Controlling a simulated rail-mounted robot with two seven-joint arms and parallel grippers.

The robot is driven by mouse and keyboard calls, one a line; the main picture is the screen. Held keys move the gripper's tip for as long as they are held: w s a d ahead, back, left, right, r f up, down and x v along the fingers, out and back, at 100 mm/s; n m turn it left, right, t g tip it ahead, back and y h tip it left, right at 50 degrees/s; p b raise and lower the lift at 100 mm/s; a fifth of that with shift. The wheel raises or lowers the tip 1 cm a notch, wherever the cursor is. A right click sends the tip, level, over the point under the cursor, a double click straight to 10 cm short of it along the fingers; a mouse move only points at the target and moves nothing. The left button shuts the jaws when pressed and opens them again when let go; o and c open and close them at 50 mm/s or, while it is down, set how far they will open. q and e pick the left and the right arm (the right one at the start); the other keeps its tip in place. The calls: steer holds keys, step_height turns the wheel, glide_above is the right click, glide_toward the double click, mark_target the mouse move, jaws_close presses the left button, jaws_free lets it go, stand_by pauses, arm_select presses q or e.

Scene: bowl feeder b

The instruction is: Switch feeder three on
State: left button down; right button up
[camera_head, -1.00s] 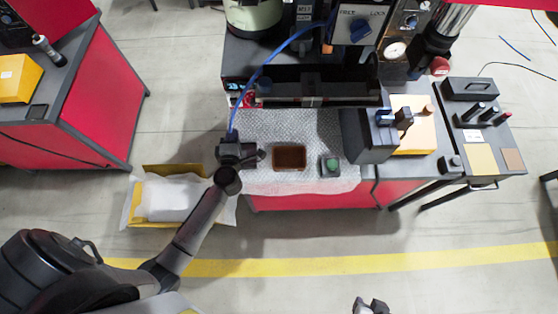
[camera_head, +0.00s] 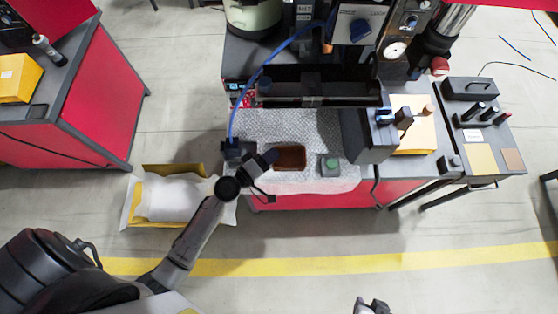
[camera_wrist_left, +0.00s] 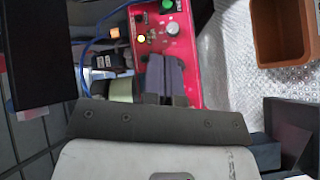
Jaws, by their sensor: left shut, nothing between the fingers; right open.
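My right gripper (camera_head: 371,306) is open at the bottom edge.
A brown tray (camera_head: 291,158) and a green button box (camera_head: 330,165) stand on the bubble-wrap mat (camera_head: 310,130); the tray also shows in the wrist view (camera_wrist_left: 283,50). A blue cable (camera_head: 262,65) runs down beside the left gripper. A yellow crate (camera_head: 150,170) stands on the floor to the left.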

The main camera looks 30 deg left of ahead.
arm_select(q)
steer(key=s+d+m+g+h, duration=0.3)
steer(key=s+d+m+g, duration=0.1)
steer(key=m, duration=0.5)
steer(key=shift+s+d+f+g, duration=0.35)
steer(key=shift+d+g, duration=0.45)
steer(key=shift+g, duration=0.6)
steer(key=shift+s, duration=0.1)
steer(key=s+a+m+g+y, duration=0.2)
steer(key=s+a+g+y, duration=0.15)
steer(key=s, duration=0.55)
steer(key=s+a+m+g+y, duration=0.2)
steer(key=s+a+g+y, duration=0.15)
steer(key=s, duration=0.55)
step_height(320, 180, up, 18)
steer(key=t+p, duration=0.1)
steer(key=p, duration=1.7)
steer(key=shift+w+f+y, duration=0.15)
steer(key=shift+w+y, duration=0.25)
